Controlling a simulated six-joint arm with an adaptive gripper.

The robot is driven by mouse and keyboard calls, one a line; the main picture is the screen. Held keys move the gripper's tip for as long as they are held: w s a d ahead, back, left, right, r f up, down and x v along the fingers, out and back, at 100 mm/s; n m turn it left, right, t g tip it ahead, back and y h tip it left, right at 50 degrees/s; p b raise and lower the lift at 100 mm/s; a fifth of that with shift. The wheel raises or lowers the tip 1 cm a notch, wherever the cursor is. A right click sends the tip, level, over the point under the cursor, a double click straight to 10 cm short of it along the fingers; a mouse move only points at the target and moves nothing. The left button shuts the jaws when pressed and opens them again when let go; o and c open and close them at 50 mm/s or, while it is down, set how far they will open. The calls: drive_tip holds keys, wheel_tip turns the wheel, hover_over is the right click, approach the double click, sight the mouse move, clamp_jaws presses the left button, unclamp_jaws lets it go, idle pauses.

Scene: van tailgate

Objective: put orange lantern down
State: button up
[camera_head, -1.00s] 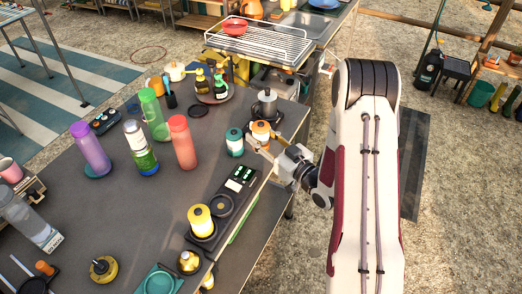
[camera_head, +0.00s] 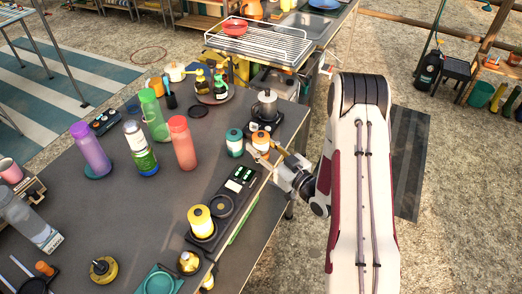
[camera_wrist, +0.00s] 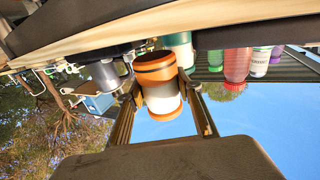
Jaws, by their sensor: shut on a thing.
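The orange lantern (camera_head: 261,140) has orange ends and a pale middle. It is near the right edge of the dark tabletop, beside a teal lantern (camera_head: 235,142). My gripper (camera_head: 265,153) reaches in from the right and is shut on the orange lantern. In the wrist view, the orange lantern (camera_wrist: 160,84) sits between both fingers, and the picture appears upside down. Whether its base touches the surface is hard to tell. A black charging dock (camera_head: 241,180) with green-lit displays lies just in front, with a yellow lantern (camera_head: 200,222) at its near end and an empty round seat (camera_head: 222,206).
A moka pot (camera_head: 265,105) stands close behind the orange lantern. A red bottle (camera_head: 183,143), a green bottle (camera_head: 153,115) and a purple bottle (camera_head: 91,150) stand to the left. Bare tabletop (camera_head: 150,210) lies left of the dock.

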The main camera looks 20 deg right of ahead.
sight(267, 157)
drive_tip(key=shift+f, duration=1)
drive_tip(key=shift+f, duration=0.2)
drive_tip(key=o, duration=1.2)
drive_tip(key=shift+f+v, duration=0.2)
drive_tip(key=shift+v, duration=3.7)
drive_tip(key=shift+o, duration=0.5)
